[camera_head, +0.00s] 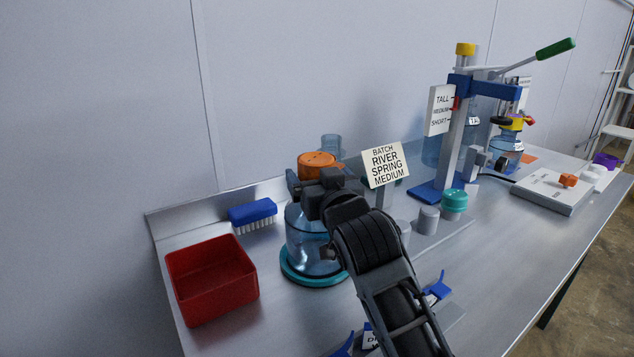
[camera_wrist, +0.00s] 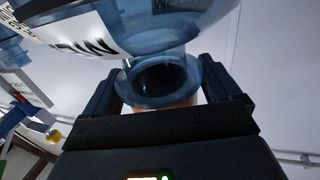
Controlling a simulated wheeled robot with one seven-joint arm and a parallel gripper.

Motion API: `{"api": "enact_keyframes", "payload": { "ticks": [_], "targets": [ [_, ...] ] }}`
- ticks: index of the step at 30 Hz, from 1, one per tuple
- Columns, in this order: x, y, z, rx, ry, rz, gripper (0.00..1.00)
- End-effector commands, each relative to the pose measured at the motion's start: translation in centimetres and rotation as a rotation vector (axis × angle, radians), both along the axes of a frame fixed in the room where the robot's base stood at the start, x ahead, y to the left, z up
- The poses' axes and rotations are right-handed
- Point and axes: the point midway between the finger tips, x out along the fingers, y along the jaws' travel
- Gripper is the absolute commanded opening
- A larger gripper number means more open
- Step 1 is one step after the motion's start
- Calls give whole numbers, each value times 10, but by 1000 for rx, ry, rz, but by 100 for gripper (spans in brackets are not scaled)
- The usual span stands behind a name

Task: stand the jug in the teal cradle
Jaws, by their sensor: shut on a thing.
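The jug (camera_head: 303,240) is clear blue plastic and looks upright at the left centre of the bench. Its base shows inside or just above the round teal cradle (camera_head: 292,277); I cannot tell whether it bears on it. An orange part (camera_head: 318,159) shows above the jug's neck. My gripper (camera_head: 316,190) is at the neck, and my arm hides the jug's right side. In the wrist view, my gripper (camera_wrist: 165,90) has one finger on each side of the jug's neck (camera_wrist: 160,80) and is shut on it. The labelled jug body (camera_wrist: 150,25) fills the top there.
A red bin (camera_head: 210,280) and a blue brush (camera_head: 253,213) stand left of the jug. A sign reading "BATCH RIVER SPRING MEDIUM" (camera_head: 385,164) stands just right. A lever press (camera_head: 460,130), a grey cylinder (camera_head: 428,220) and a teal cap (camera_head: 454,202) are farther right.

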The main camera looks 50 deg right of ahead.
Motion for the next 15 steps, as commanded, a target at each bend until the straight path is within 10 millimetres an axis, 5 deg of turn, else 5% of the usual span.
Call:
{"api": "enact_keyframes", "payload": {
  "ticks": [7, 8, 15],
  "targets": [
    [0, 0, -3, -1, -1, 0, 33],
    [0, 0, -3, 0, 0, 0, 93],
    [0, 0, -2, 0, 0, 0, 100]
  ]
}}
